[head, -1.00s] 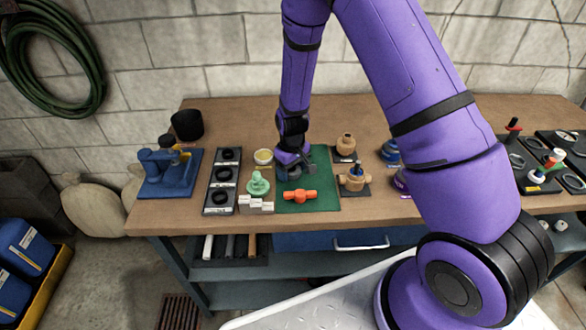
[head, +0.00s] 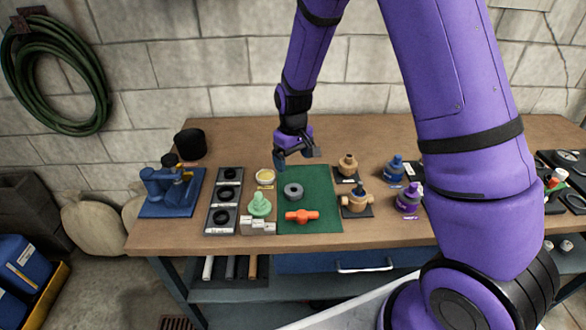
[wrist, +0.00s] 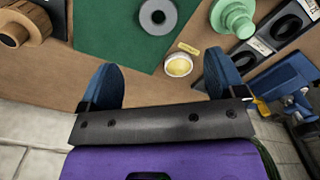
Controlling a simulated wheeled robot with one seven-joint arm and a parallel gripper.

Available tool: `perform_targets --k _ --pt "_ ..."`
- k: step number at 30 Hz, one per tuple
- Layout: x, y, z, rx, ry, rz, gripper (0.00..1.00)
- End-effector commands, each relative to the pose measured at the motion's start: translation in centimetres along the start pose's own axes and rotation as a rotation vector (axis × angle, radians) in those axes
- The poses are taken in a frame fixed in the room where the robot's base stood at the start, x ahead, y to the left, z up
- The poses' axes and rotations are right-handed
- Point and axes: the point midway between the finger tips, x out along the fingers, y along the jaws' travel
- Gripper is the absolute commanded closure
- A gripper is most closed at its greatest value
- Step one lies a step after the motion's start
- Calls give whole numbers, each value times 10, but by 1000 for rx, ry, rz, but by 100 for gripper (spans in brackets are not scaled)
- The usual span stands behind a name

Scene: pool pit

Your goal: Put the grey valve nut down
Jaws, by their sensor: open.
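The grey valve nut (head: 293,191) lies flat on the green mat (head: 318,180), behind an orange fitting (head: 302,216). In the wrist view the nut (wrist: 157,16) shows at the top with its dark centre hole, on the green mat (wrist: 112,35). My gripper (head: 297,160) is raised above the back edge of the mat, behind the nut and apart from it. In the wrist view its two blue fingers (wrist: 164,88) are spread wide with nothing between them.
A dish of yellow stuff (head: 265,177) and a pale green fitting (head: 259,204) stand left of the mat. A black ring tray (head: 223,200) and a blue vise (head: 170,190) are further left. Tan fittings (head: 356,200) stand right. The bench behind is mostly clear.

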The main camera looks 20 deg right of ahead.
Motion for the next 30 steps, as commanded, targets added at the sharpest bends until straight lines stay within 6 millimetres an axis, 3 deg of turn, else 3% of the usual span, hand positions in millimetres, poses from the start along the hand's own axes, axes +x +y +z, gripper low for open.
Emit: perform_targets --k 8,11,20,30 --pt "-10 1 0 2 5 0 11" --pt "-26 2 4 12 20 -1 11" --pt "-126 5 44 82 120 -7 11" --pt "-222 1 117 163 236 2 11"
